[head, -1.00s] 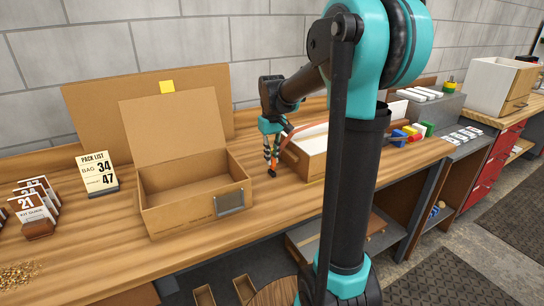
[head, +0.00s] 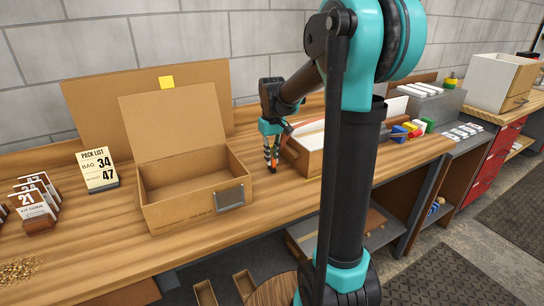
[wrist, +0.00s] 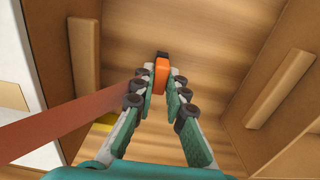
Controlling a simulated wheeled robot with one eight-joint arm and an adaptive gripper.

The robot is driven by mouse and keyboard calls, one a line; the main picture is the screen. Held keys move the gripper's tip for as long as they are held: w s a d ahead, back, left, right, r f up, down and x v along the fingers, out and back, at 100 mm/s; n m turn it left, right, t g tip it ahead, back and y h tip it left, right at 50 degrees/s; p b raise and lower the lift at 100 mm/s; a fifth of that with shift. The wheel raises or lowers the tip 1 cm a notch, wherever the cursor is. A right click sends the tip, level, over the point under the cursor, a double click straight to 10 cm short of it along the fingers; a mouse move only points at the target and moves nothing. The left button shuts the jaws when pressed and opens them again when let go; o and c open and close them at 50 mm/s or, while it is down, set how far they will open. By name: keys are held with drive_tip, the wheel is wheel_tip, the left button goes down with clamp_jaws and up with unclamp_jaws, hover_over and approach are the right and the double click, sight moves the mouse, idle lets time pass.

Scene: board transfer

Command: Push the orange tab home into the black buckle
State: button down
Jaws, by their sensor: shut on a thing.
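The orange tab (wrist: 161,76) sits between the fingertips of my gripper (wrist: 160,84) in the wrist view, and the fingers are closed on its sides. A small black piece, apparently the black buckle (wrist: 162,55), shows right at the tab's far end. I cannot tell whether the tab is inside it or only against it. A reddish-brown strap (wrist: 60,127) runs in from the left toward the gripper. In the head view my gripper (head: 271,163) points down just above the wooden bench, between two boxes; tab and buckle are too small to make out there.
A second brown box (head: 305,160) is close on the right. A pack list card (head: 98,170) stands at the left. The gap between the boxes is narrow.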

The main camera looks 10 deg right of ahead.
drive_tip(key=shift+f, duration=0.3)
drive_tip(key=c, duration=1.5)
unclamp_jaws()
drive_tip(key=shift+o, duration=0.2)
wheel_tip(320, 180, up, 12)
